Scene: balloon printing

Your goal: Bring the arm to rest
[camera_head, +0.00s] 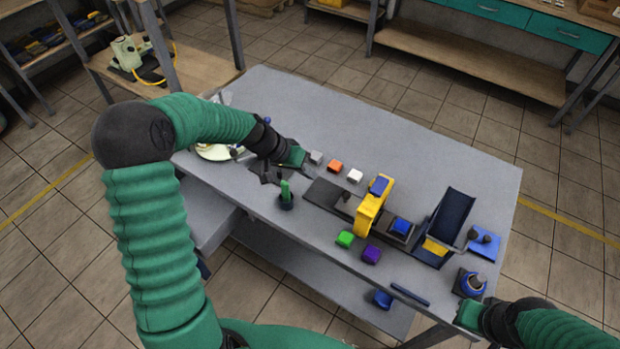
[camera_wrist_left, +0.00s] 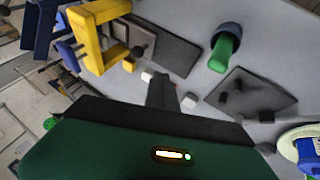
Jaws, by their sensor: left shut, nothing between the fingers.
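My left arm reaches in from the left in the head view, its left gripper (camera_head: 296,157) low over the table (camera_head: 420,145), left of the row of small cubes. In the left wrist view the fingers (camera_wrist_left: 160,90) are together with nothing held between them.
A green-topped stand (camera_head: 286,197), dark plate (camera_head: 268,173), yellow frame (camera_head: 368,210) and dark-blue slanted holder (camera_head: 446,222) stand on the table. The far right tabletop is clear.

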